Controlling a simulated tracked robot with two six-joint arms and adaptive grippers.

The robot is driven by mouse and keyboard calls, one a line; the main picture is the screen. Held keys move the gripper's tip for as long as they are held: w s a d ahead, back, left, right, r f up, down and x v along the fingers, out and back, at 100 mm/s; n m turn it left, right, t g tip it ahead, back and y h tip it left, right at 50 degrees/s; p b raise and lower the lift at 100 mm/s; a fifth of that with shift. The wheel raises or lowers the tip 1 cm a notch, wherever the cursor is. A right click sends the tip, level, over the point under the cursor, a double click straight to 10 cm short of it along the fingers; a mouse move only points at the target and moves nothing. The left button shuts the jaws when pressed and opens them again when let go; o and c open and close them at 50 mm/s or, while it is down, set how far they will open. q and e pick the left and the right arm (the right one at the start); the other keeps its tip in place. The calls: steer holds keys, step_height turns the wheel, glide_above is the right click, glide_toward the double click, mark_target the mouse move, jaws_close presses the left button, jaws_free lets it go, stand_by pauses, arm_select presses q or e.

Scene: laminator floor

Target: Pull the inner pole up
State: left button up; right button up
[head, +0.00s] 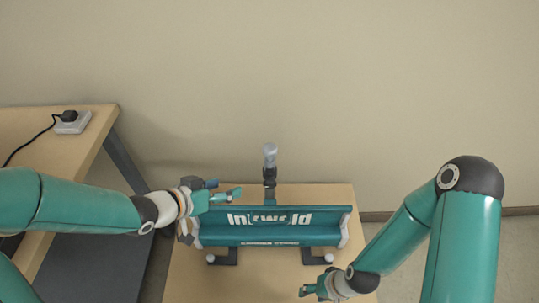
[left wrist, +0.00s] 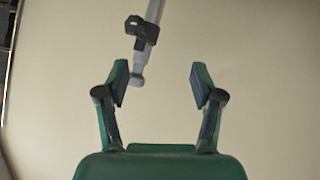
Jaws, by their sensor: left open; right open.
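The pole stands at the back middle of the teal banner stand (head: 270,240). Its pale grey upper end, the inner pole (head: 270,152), shows above a dark clamp (head: 270,173). In the left wrist view, the inner pole (left wrist: 138,72) ends in a round knob near the left finger, with the clamp (left wrist: 140,29) above it in the picture. My left gripper (head: 228,188) is open and empty, left of the pole and over the stand's left end. Its two spread fingers also show in the left wrist view (left wrist: 160,82). My right gripper (head: 312,290) is open, low and in front of the stand's right side.
The stand rests on a light wooden table (head: 195,285), on dark feet (head: 222,258). Another wooden table (head: 95,130) at the left carries a white power strip (head: 73,123) with a black plug. A bare beige wall is behind. The space above the stand's right half is clear.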

mark_target(269, 148)
arm_select(q)
step_height(269, 148, up, 9)
steer(key=m+t+h+b, duration=0.1)
steer(key=m+h+b, duration=0.1)
steer(key=m, duration=0.2)
steer(key=b+x, duration=0.1)
steer(key=x, duration=0.4)
steer(key=b+x, duration=0.1)
steer(key=x, duration=0.5)
steer(key=b+x, duration=0.1)
steer(key=x, duration=0.4)
steer(key=shift+w+d+r, duration=0.1)
steer(key=shift+d, duration=0.5)
arm_select(e)
step_height(269, 148, down, 6)
steer(key=shift+f, duration=0.15)
arm_select(q)
jaws_close()
